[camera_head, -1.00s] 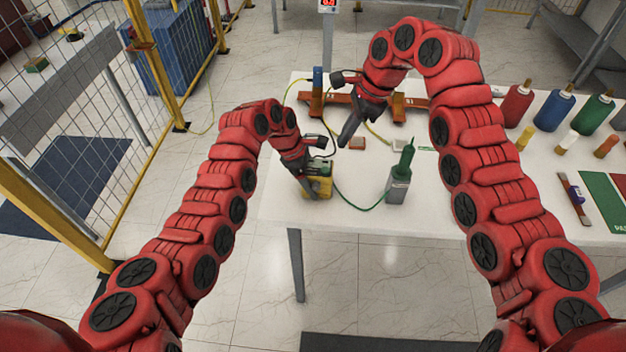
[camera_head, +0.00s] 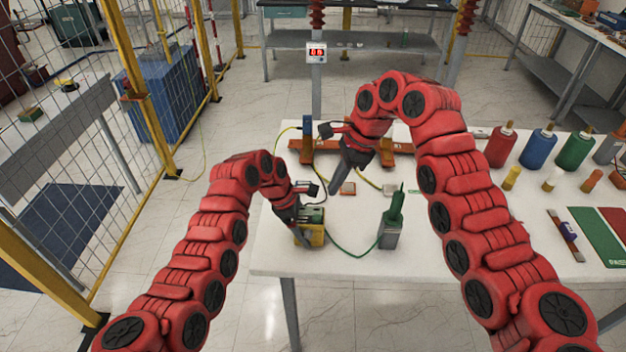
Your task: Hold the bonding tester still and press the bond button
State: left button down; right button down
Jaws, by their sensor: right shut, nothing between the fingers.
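The bonding tester appears to be the small yellow box with a green top (camera_head: 314,236), near the table's front left edge. My left gripper (camera_head: 298,228) is down at its left and back side, touching or very close. Its fingers are partly hidden against the box, so I cannot tell whether they grip it. The bond button cannot be made out at this size.
A green cable runs from the tester to a grey holder (camera_head: 388,238) with a green pointed tool. The orange rail (camera_head: 300,145) lies at the back. Coloured bottles (camera_head: 501,145) and a green mat (camera_head: 592,236) are on the right. The table's front middle is clear.

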jog(key=w+a+r+n+t+y, duration=0.2)
jog(key=w+a+n+t+y, duration=0.2)
jog(key=w+a+n+t, duration=0.55)
jog(key=w+d+r+n+t, duration=0.3)
jog(key=w+r+n+t, duration=0.3)
jog(key=w+r+t, duration=0.1)
jog(key=s+d+r+m+t+h, duration=0.2)
jog(key=s+r+m+t+h, duration=0.15)
jog(key=s+t+h, duration=0.35)
jog(key=s+f+n+g+h, duration=0.1)
jog(key=s+f+n+h, duration=0.2)
jog(key=s+f, duration=1.9)
jog(key=shift+a+f, duration=0.2)
jog(key=shift+f, duration=0.15)
